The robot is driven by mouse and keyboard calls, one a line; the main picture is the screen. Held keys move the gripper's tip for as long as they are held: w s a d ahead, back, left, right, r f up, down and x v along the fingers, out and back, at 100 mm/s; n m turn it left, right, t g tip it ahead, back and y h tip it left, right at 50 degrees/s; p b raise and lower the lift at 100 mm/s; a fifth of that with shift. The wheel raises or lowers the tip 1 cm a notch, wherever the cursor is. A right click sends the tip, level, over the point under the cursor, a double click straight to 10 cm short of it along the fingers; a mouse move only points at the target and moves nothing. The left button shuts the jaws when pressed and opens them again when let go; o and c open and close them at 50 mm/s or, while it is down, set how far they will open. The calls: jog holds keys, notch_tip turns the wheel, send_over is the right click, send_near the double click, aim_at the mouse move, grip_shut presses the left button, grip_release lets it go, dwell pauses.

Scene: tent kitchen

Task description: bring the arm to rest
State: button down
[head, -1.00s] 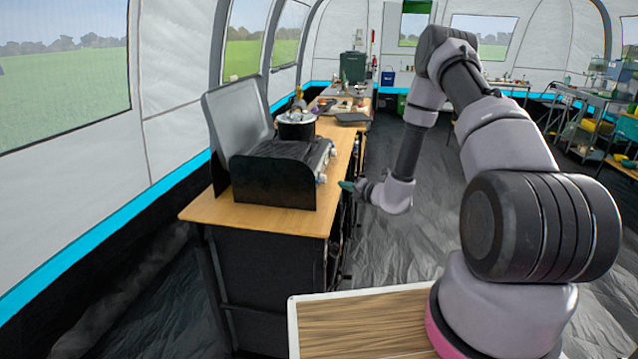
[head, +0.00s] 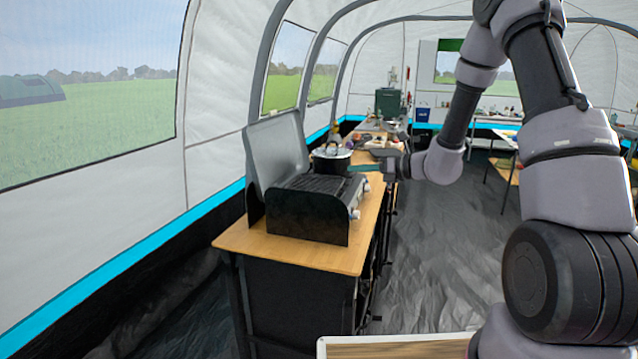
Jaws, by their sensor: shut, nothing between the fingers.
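My arm reaches forward from the right side of the head view and bends down to its wrist. My gripper (head: 384,156) is at the wrist's left, small and partly hard to make out. It is shut and empty. It appears beside the right edge of the wooden counter (head: 295,252), just right of the pot and stove in the picture. I cannot tell whether it is above the counter or in front of it.
A black camp stove (head: 308,214) with a raised lid and a dark pot (head: 331,158) stand on the counter. A green container (head: 388,102) stands farther back. The dark floor (head: 440,245) right of the counter is clear. A table (head: 497,134) stands far right.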

jog(key=s+r+n+g+h, duration=0.45)
jog(key=s+r+n, duration=0.9)
jog(key=s, duration=0.45)
jog(key=s+d+r+n+t+h, duration=0.2)
jog(key=s+d+r+n+h, duration=0.1)
jog(key=s+d+n, duration=0.2)
jog(key=s+d+r+n+t+h, duration=0.1)
jog(key=s+d+r+n+h, duration=0.2)
jog(key=s+d+n, duration=0.3)
jog(key=s+d+h, duration=0.1)
jog(key=s+d, duration=0.1)
jog(key=shift+s+r+t, duration=0.15)
jog(key=shift+s+t, duration=0.15)
jog(key=shift+t, duration=0.05)
